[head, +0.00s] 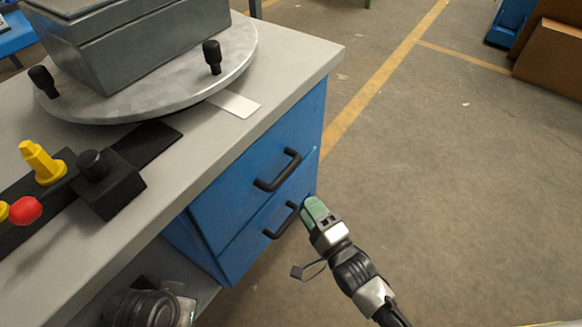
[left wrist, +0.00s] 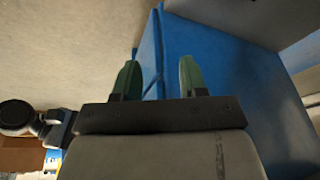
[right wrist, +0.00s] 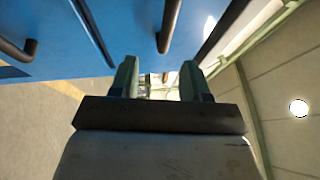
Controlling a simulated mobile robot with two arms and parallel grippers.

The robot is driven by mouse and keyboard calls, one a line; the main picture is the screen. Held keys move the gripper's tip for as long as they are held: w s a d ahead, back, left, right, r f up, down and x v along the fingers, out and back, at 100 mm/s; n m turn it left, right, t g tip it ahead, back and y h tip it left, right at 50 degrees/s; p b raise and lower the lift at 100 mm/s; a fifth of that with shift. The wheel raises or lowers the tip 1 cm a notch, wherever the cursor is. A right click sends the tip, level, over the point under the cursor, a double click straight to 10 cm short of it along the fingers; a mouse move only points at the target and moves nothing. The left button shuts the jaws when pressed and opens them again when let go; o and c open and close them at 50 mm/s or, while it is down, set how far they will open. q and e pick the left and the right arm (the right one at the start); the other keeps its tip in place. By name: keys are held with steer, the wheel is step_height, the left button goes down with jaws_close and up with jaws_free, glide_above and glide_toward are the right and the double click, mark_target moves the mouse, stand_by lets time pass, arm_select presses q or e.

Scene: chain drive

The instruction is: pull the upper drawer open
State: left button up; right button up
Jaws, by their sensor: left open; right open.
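The blue upper drawer (head: 245,185) is shut in the cabinet under the worktop, with a black bar handle (head: 278,170). Below it is the lower drawer (head: 262,240), also shut, with a similar handle (head: 282,220). My right gripper (head: 314,208) is in front of the drawer fronts, just right of the lower handle in the head view. In the right wrist view it is open and empty (right wrist: 158,80); the upper handle (right wrist: 168,25) lies ahead between the finger lines, and the lower handle (right wrist: 18,50) is left. My left gripper (left wrist: 160,80) is open and empty near blue cabinet panels.
The worktop (head: 290,65) carries a round turntable (head: 235,50) with a grey box (head: 150,40), and a black fixture (head: 110,190) with yellow and red parts. A dark round item (head: 145,308) is on the shelf below.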

mark_target(285, 170)
steer(key=x, duration=0.3)
steer(key=b+x, duration=0.1)
steer(key=x, duration=0.3)
steer(key=b+x, duration=0.1)
steer(key=x, duration=0.2)
steer(key=shift+a+r, duration=0.15)
steer(key=shift+r, duration=0.3)
steer(key=shift+w+a+r, duration=0.1)
steer(key=shift+w+a, duration=0.1)
steer(key=shift+w, duration=0.2)
arm_select(q)
steer(key=w+t, duration=0.1)
steer(key=w+d+t, duration=0.1)
steer(key=w, duration=0.1)
steer(key=shift+w+d+r+t+h, duration=0.1)
steer(key=shift+w+t+h, duration=0.2)
steer(key=shift+t, duration=0.1)
arm_select(e)
jaws_close()
